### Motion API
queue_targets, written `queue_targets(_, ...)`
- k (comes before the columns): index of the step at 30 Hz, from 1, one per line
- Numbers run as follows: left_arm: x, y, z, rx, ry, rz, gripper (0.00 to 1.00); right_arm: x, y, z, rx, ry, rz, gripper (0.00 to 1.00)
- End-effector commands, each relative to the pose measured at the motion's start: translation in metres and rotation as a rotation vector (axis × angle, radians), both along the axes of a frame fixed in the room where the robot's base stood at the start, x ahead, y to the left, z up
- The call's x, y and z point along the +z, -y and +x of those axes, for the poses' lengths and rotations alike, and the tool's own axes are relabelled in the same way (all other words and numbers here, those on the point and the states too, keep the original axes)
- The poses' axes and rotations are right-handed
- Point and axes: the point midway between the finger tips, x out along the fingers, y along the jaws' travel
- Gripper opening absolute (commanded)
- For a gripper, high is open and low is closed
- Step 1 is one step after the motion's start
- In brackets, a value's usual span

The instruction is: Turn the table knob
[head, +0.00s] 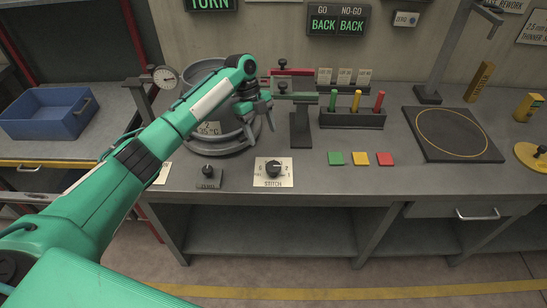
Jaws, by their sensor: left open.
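The table knob is a black round knob (273,168) on a white square plate labelled STITCH, near the front edge of the grey table (330,187). Marks are printed around it; the exact pointer setting is too small to read surely. My left arm reaches in from the lower left, and its gripper (258,118) is above the table, behind the knob in the picture and apart from it. The gripper is open with nothing seen between its fingers. It partly covers a round grey fixture (213,146). My right gripper is out of view.
A small block with a black knob (207,171) stands left of the plate. A dark stand (300,128) and a rack of coloured pegs (352,118) stand behind. A blue bin (48,125) is at left.

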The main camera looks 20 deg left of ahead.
Motion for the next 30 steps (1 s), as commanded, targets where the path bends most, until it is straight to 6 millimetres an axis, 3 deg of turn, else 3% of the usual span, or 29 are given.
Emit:
queue_targets(3,-0.021,0.009,-0.006,-0.001,-0.005,0.002,0.68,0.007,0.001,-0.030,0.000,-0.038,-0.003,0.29)
queue_targets(6,-0.041,0.016,-0.010,0.001,-0.006,0.002,0.68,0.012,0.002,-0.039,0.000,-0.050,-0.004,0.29)
queue_targets(9,-0.061,0.024,-0.014,0.000,-0.004,0.001,0.68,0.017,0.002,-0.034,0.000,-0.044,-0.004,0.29)
queue_targets(15,-0.093,0.035,-0.020,0.001,-0.003,0.002,0.68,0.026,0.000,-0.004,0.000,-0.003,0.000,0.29)
queue_targets(21,-0.109,0.040,-0.022,0.001,-0.002,0.001,0.68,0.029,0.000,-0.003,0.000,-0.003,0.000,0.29)
queue_targets(30,-0.112,0.040,-0.023,0.001,-0.001,0.002,0.68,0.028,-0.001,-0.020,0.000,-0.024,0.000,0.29)
